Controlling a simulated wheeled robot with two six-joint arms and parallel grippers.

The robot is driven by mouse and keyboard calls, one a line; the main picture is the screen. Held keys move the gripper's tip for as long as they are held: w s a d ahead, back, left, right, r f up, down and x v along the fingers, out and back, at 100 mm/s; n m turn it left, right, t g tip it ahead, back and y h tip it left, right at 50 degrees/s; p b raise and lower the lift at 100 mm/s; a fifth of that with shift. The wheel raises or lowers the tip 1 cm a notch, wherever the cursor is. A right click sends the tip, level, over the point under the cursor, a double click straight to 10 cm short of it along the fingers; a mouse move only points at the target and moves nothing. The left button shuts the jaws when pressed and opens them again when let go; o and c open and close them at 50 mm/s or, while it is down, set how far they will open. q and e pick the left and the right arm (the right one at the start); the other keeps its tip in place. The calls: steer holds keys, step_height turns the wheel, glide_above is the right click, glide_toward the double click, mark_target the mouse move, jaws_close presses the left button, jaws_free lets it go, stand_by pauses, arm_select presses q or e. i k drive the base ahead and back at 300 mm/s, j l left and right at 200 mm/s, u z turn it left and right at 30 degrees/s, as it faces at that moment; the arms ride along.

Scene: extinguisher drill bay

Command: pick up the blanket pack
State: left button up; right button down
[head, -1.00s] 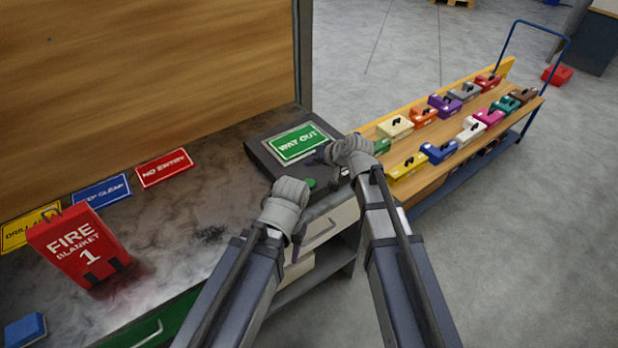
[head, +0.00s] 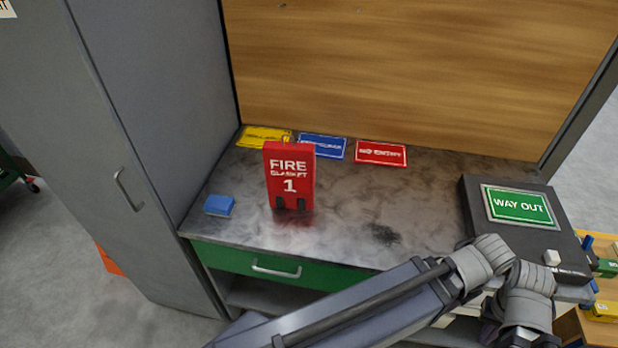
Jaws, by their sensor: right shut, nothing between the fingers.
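The blanket pack (head: 289,190) is a red upright box marked FIRE BLANKET 1, with a loop on top and two dark straps at its lower front. It stands on the grey bench top (head: 340,225), left of the picture's middle, and nothing holds it. My right gripper (head: 493,310) is at the lower right, well away from the pack and in front of the bench. It is shut and empty, partly covered by the arms. My left arm crosses from the bottom to the lower right; its fingers are hidden.
Yellow (head: 264,138), blue (head: 322,147) and red (head: 381,153) signs lie behind the pack. A blue block (head: 218,205) lies left of it. A dark box (head: 475,206) with a green WAY OUT sign is at the right. A grey cabinet (head: 150,130) bounds the left side.

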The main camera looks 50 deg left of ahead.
mark_target(290, 171)
steer(key=j+u, duration=0.1)
steer(key=u, duration=0.3)
steer(key=j+u, duration=0.1)
steer(key=u, duration=0.35)
steer(key=i+u, duration=0.1)
steer(key=u, duration=0.3)
steer(key=j+u, duration=0.15)
steer(key=u, duration=0.3)
steer(key=z, duration=1.25)
steer(key=k+j+z, duration=0.2)
steer(key=z, duration=0.2)
steer(key=k+j, duration=0.85)
steer(key=k, duration=0.15)
